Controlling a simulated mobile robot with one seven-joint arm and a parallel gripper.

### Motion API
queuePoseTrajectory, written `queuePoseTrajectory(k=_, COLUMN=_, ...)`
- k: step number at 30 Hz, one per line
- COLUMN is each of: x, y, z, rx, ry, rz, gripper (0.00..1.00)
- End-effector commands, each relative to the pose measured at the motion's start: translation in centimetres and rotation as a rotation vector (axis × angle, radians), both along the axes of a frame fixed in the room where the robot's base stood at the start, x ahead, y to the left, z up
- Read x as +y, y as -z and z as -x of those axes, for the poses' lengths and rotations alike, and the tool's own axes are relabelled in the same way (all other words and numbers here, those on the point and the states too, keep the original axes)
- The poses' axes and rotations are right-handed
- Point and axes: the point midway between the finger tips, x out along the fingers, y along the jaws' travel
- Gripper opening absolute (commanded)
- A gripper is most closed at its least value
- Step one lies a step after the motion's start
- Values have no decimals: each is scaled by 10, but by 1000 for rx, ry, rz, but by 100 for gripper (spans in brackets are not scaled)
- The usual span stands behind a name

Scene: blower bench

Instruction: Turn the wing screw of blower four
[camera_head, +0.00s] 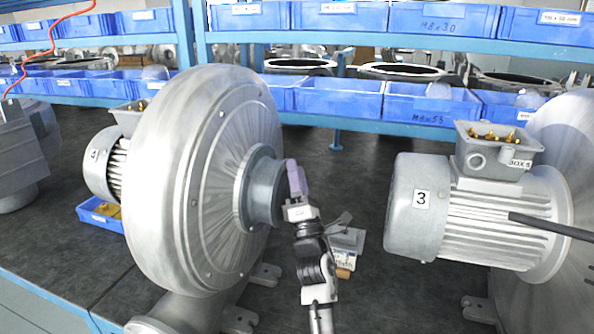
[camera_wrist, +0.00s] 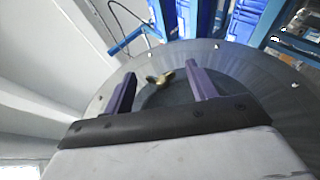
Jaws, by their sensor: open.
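Blower four (camera_head: 205,185) stands at the left in the head view, a big round grey metal housing with a motor behind it labelled 4 (camera_head: 95,155). My gripper (camera_head: 296,180) is at the front of its central round hub (camera_head: 262,190). In the wrist view my gripper (camera_wrist: 160,72) is open, its two purple fingers apart. The brass wing screw (camera_wrist: 158,79) shows between the fingers against the grey disc of the blower. The fingers look clear of it on both sides. The head view does not show the wing screw.
Blower three's motor (camera_head: 425,205) stands to the right, with an open terminal box on top. A small grey part and a carton (camera_head: 345,245) lie beside my gripper on the dark bench (camera_head: 385,295). Blue bins (camera_head: 340,100) line the shelves behind.

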Motion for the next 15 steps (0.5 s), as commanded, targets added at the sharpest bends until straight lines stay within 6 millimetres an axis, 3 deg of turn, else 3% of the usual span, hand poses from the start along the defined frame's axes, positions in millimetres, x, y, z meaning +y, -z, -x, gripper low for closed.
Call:
queuePoseTrajectory(k=9, x=1, y=-2, z=-2, rx=0, ry=-1, rz=-1, gripper=57)
queuePoseTrajectory(k=15, x=1, y=-2, z=-2, rx=0, ry=-1, rz=-1, gripper=31)
